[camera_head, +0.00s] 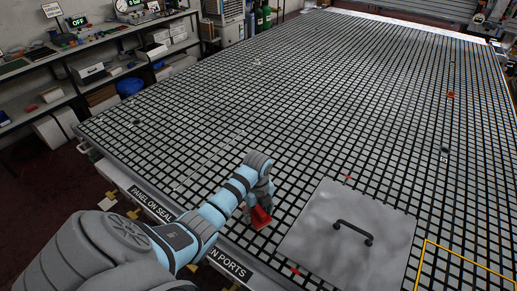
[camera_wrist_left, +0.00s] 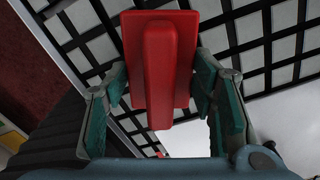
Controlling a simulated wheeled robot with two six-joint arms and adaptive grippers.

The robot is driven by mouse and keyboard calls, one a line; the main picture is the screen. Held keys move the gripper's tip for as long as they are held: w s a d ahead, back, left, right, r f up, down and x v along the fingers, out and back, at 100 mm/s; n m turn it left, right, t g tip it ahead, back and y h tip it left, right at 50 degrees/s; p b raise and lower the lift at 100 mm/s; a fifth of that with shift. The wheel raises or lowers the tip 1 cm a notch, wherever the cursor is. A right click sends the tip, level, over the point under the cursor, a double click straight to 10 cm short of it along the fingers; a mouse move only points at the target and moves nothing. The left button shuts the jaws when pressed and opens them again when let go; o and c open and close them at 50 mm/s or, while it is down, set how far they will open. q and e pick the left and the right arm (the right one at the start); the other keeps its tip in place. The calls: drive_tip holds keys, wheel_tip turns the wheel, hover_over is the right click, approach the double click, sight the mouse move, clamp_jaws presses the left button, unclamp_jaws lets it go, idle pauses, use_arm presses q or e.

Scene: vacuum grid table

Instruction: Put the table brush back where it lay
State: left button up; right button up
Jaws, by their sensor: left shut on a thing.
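The table brush (camera_head: 261,217) is red, with a raised red grip along its back. My left gripper (camera_head: 257,203) holds it over the near edge part of the grid table (camera_head: 300,90), just left of a grey metal plate. In the left wrist view the brush (camera_wrist_left: 166,55) lies between the two fingers of the left gripper (camera_wrist_left: 160,95), which are shut on it from both sides. Its bristles are hidden. I cannot tell whether it touches the table. My right gripper is not in view.
The grey plate (camera_head: 330,215) with a black handle (camera_head: 353,232) lies right of the brush. A yellow outline (camera_head: 465,258) is at the lower right. Small red pieces (camera_head: 295,271) lie near the plate. Shelves (camera_head: 80,75) stand at the left. Most of the grid is clear.

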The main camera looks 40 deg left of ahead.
sight(257, 208)
use_arm(q)
drive_tip(key=shift+f, duration=0.25)
drive_tip(key=shift+f, duration=0.25)
drive_tip(key=o, duration=1.5)
drive_tip(key=shift+o, duration=0.2)
drive_tip(key=shift+r, duration=0.1)
wheel_tip(257, 208, up, 8)
drive_tip(key=shift+r, duration=0.25)
drive_tip(key=shift+f, duration=0.1)
